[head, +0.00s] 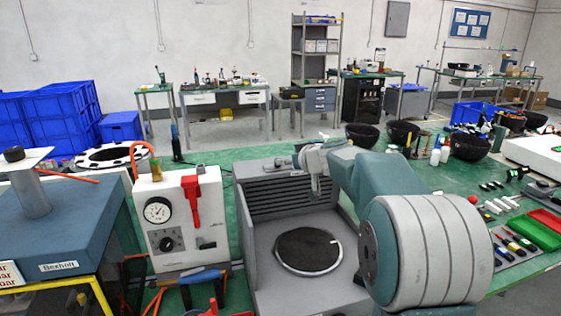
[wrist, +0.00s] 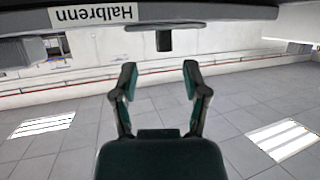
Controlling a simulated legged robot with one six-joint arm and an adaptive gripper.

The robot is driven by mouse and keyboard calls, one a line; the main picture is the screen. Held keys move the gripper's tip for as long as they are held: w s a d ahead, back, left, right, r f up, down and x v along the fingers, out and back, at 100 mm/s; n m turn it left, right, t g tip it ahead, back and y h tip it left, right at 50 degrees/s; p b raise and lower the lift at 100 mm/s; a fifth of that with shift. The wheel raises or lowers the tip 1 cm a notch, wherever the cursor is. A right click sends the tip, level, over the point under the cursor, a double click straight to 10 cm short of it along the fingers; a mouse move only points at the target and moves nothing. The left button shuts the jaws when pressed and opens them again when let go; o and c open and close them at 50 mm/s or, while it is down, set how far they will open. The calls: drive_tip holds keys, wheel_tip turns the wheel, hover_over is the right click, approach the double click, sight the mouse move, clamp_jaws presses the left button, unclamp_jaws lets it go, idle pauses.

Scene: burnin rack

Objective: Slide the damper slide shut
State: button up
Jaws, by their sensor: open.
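A white gauge box with a red lever (head: 190,235) stands left of the louvred unit. A blue-grey "Bexholt" unit (head: 75,235) is further left. Black bowls (head: 362,135) and small bottles stand on the green bench to the right. A round dark plate (head: 307,250) lies in front.

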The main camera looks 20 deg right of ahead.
drive_tip(key=v, duration=0.6)
drive_tip(key=shift+s+d, duration=0.25)
drive_tip(key=shift+s, duration=0.05)
drive_tip(key=s+a+f+g, duration=0.1)
drive_tip(key=s+a+g, duration=0.1)
drive_tip(key=s+a, duration=0.55)
drive_tip(key=s+a+f+g, duration=0.15)
drive_tip(key=s+a, duration=0.25)
drive_tip(key=s, duration=0.7)
drive_tip(key=s+f+m+g+h, duration=0.1)
drive_tip(key=s+f, duration=0.3)
drive_tip(key=s, duration=0.5)
drive_tip(key=s+d+f+m+g+h, duration=0.1)
drive_tip(key=s+f+m+g+h, duration=0.1)
drive_tip(key=s, duration=0.7)
wheel_tip(320, 180, down, 2)
drive_tip(key=shift+s+d+f+m+g+h, duration=0.25)
drive_tip(key=shift+m+g+h, duration=0.1)
drive_tip(key=shift+h, duration=0.25)
